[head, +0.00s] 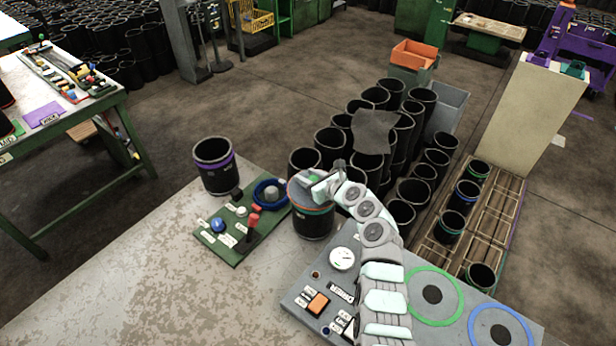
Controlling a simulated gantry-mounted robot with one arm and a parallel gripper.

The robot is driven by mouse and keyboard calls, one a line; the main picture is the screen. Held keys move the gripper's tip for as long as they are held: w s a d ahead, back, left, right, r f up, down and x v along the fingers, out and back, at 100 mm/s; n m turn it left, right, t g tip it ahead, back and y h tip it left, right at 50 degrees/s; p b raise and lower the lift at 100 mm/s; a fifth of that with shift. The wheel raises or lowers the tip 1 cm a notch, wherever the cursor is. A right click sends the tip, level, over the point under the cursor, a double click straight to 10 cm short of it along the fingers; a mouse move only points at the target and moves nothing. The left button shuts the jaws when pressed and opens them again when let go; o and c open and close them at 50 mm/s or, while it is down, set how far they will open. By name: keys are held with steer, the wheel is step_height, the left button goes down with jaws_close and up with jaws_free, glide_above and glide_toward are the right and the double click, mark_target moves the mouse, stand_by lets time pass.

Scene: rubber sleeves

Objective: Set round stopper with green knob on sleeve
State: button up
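A black sleeve (313,223) with orange and teal bands near its top stands upright on the worn grey table. A round grey stopper (300,193) lies at its mouth, and its green knob (314,178) shows partly under my gripper. My gripper (318,187) is right over the sleeve's mouth, at the knob. The fingers are small here and partly hidden by my arm, so I cannot tell whether they are closed on the knob. I also cannot tell whether the stopper is fully seated or just above the rim.
A black sleeve with a purple band (216,168) stands at left. A green board (235,245) with a red lever and blue ring lies beside the sleeve. A grey control panel (430,320) is in front right. Many black sleeves (330,142) stand behind. The table's left front is clear.

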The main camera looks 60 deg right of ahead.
steer(key=o, duration=0.4)
steer(key=shift+c, duration=0.2)
steer(key=shift+r, duration=0.15)
steer(key=shift+s+a+r, duration=0.15)
steer(key=shift+s+r, duration=0.2)
steer(key=shift+s, duration=0.1)
steer(key=p+v, duration=0.1)
steer(key=v, duration=0.9)
steer(key=shift+s+a, duration=0.25)
steer(key=shift+s, duration=0.15)
